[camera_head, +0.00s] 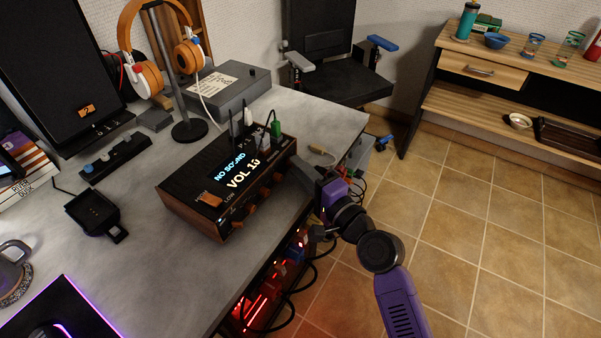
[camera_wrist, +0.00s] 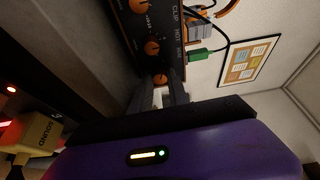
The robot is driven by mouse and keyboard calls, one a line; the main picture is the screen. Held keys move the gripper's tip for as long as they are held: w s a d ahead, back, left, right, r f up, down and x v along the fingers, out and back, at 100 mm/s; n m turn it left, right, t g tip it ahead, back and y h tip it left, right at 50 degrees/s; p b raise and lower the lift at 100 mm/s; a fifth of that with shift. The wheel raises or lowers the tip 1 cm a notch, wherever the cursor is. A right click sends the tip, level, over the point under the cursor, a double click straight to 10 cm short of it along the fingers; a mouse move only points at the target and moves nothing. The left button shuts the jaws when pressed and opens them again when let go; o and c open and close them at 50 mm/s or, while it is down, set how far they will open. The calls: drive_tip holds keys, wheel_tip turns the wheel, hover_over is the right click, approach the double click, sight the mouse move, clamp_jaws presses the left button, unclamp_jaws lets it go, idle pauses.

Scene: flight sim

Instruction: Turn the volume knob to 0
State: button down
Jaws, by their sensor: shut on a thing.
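A wood-sided amplifier (camera_head: 195,205) stands near the desk's right edge. Its tilted display (camera_head: 238,172) reads "NO SOUND" and what looks like "VOL 10". Orange knobs line its front; some show in the wrist view, one (camera_wrist: 152,47) beside the gripper. My gripper (camera_head: 291,175) reaches the right end of this front from the right. In the wrist view my gripper (camera_wrist: 163,92) has its two fingers shut around the end orange knob (camera_wrist: 160,79). The fingers hide part of this knob, and I cannot read its label.
Antennas and a green plug (camera_head: 276,129) stand at the amplifier's back. A headphone stand (camera_head: 189,130) and a grey box (camera_head: 228,90) are behind it. A yellow plug marked "SOUND" (camera_wrist: 37,133) hangs below in the wrist view. Tiled floor (camera_head: 450,220) lies open at right.

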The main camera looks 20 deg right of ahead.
drive_tip(key=c, duration=1.3)
unclamp_jaws()
drive_tip(key=shift+o, duration=0.2)
